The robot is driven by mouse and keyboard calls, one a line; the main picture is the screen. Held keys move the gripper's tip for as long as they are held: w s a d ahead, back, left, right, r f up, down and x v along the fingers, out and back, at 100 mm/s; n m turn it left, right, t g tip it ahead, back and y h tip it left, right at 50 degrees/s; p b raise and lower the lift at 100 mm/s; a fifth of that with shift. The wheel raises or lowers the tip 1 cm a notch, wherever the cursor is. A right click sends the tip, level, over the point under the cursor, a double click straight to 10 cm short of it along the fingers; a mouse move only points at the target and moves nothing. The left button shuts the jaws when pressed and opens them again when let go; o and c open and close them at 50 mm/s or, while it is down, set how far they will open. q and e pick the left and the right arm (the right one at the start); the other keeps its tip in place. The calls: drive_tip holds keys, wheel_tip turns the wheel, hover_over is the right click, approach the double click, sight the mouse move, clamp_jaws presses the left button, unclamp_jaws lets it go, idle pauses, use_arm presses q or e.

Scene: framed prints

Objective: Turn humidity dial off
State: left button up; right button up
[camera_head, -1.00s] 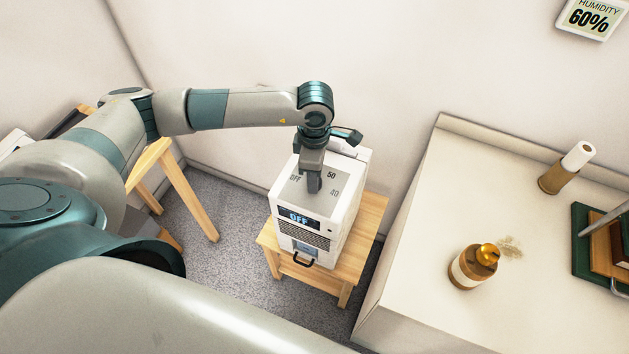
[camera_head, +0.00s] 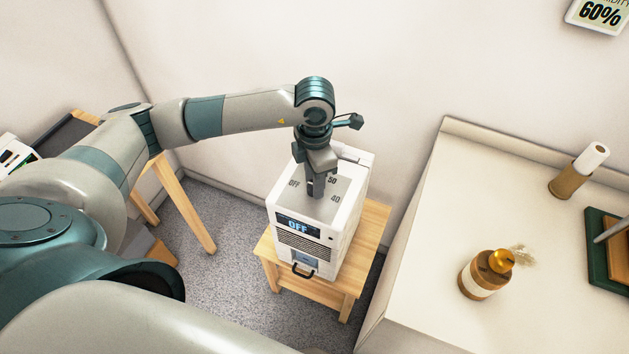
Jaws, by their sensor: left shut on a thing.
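The white humidity unit (camera_head: 338,227) stands on a small wooden stool. Its top panel carries the marks OFF, 50 and 40, and its front display (camera_head: 298,227) reads OFF. My left gripper (camera_head: 315,192) points down onto the middle of the top panel and is shut on the dial there. The dial itself is hidden by the fingers, so I cannot see which way it points. My right gripper is not in view.
The wooden stool (camera_head: 372,226) stands close to the wall. A white counter (camera_head: 425,270) at the right holds a brown bottle (camera_head: 484,275), a roll-like cylinder (camera_head: 578,171) and a green board (camera_head: 597,240). A wall sign (camera_head: 598,13) reads 60%.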

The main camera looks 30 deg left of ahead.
use_arm(q)
drive_tip(key=o, duration=1)
drive_tip(key=shift+o, duration=0.2)
drive_tip(key=shift+r, duration=0.85)
wheel_tip(320, 180, up, 16)
drive_tip(key=b, duration=0.3)
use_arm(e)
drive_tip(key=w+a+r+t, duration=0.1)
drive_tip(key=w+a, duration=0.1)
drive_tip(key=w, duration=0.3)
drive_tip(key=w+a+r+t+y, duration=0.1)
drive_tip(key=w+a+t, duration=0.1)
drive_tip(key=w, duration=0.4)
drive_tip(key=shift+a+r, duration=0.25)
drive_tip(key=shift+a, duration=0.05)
